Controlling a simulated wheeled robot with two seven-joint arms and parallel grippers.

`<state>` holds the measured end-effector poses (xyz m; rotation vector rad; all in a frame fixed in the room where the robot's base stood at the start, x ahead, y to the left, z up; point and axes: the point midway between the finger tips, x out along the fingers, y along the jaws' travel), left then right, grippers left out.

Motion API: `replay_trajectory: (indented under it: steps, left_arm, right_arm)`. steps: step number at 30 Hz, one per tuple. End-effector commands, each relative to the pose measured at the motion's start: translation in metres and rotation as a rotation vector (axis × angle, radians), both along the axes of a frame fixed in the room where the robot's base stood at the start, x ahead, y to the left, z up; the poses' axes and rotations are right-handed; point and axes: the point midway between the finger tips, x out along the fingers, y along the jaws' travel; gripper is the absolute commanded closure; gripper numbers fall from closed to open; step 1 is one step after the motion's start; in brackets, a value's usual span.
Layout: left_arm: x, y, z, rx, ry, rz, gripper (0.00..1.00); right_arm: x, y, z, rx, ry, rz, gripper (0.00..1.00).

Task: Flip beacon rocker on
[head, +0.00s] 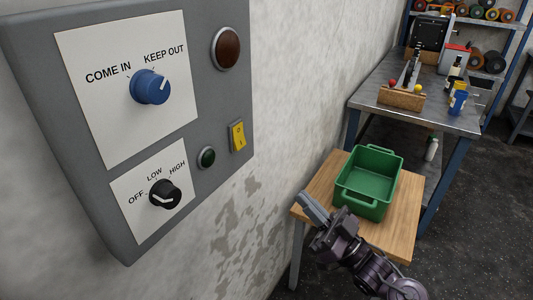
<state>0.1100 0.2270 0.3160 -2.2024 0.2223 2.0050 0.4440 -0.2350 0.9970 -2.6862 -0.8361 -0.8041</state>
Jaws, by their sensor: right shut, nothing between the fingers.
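A yellow rocker switch (237,136) sits in a dark frame at the right side of the grey control panel (215,112). I cannot tell which way it is tipped. A dark red-brown round lamp (226,48) is above it and looks unlit. A small dark green round button or lamp (207,157) is to its lower left. My right gripper (308,203) is shut and empty, to the lower right of the rocker in the picture and apart from the panel. My left gripper is not in view.
The panel also has a blue knob (151,87) and a black knob (165,195) on white plates. A green crate (366,207) stands on a wooden table (407,216) beside my right gripper. A metal workbench (388,92) with tools and bottles is farther back.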

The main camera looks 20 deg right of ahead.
Motion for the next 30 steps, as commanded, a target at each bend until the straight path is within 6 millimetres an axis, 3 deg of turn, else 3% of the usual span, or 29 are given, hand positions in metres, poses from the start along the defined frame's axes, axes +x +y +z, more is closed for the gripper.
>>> replay_trajectory:
  steps: [4, 17, 30]
  left_arm:
    - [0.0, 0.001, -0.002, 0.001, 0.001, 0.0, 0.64]
    - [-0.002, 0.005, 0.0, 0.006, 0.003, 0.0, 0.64]
    - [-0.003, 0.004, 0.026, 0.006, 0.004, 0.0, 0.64]
  right_arm:
    - [-0.013, 0.007, 0.023, -0.001, -0.059, 0.043, 1.0]
    - [-0.011, 0.01, 0.029, -0.001, -0.067, 0.046, 1.0]
    - [0.04, 0.049, 0.081, 0.001, -0.069, 0.045, 1.0]
